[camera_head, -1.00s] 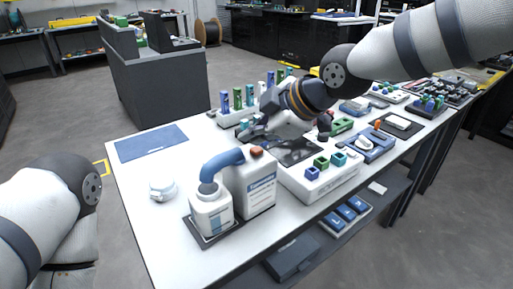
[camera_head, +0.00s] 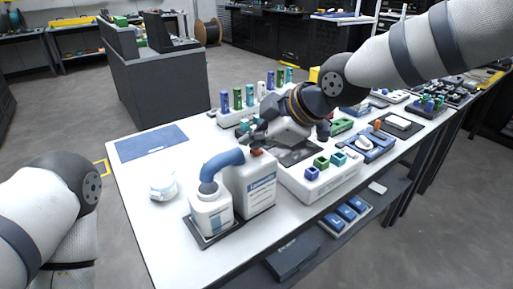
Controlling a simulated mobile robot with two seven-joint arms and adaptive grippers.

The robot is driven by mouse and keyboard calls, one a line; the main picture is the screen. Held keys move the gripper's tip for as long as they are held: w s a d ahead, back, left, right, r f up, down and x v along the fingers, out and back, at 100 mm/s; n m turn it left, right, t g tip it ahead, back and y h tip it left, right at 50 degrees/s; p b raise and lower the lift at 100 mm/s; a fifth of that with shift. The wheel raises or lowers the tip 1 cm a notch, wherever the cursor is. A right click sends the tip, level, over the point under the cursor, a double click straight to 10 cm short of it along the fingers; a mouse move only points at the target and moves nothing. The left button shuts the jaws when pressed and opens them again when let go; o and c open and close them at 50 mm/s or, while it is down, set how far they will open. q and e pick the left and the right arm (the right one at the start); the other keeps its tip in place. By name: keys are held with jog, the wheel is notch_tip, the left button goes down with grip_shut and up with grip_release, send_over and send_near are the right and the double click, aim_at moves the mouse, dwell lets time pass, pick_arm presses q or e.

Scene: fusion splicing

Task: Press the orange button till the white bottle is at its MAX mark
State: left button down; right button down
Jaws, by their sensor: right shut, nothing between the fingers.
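The white bottle (camera_head: 212,215) stands upright on a dark tray (camera_head: 207,242) at the front of the table. Its MAX mark and liquid level are too small to read. A larger white container (camera_head: 262,190) stands right behind it, joined to it by a blue curved spout (camera_head: 221,160). The orange button (camera_head: 256,152) is on top of the container, partly covered by my right gripper (camera_head: 256,142). The right gripper is shut and empty, with its fingers right at the button; I cannot tell whether they touch it. My left gripper is out of view; only its arm shows.
A white round jar (camera_head: 162,188) stands left of the bottle. A blue mat (camera_head: 151,143) lies at the back left. A white block with small coloured cubes (camera_head: 322,162) is right of the container. The table's left part is mostly clear.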

aim_at(255, 151)
jog(key=shift+f, duration=0.2)
jog(key=shift+r, duration=0.1)
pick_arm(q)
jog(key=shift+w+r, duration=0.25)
pick_arm(e)
jog(key=shift+r, duration=0.85)
jog(key=shift+r, duration=0.3)
jog(key=shift+r+p, duration=0.55)
jog(key=shift+r, duration=1.7)
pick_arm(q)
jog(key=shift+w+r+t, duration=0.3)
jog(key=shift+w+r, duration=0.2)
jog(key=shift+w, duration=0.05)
pick_arm(e)
jog(key=shift+f, duration=0.1)
